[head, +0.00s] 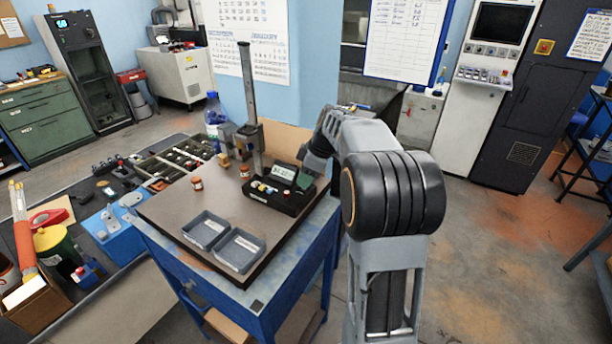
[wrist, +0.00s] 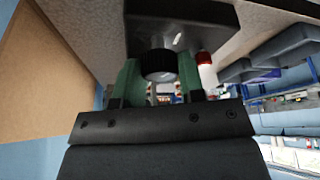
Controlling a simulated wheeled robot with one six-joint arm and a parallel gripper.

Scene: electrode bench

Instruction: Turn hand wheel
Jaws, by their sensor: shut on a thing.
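The hand wheel (wrist: 158,65) is a small black ribbed knob on a silver shaft that enters a dark block (wrist: 195,12) in the wrist view. My gripper (wrist: 160,82) has its green fingers on either side of the knob and is shut on it. In the head view my gripper (head: 304,181) is at the right end of a black instrument box (head: 270,197) with a small display. The hand wheel cannot be made out in the head view. A metal column stand (head: 247,95) rises behind the box.
Two grey trays (head: 240,251) sit at the bench's front. A parts tray (head: 180,160) lies behind left. The bench's middle is bare.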

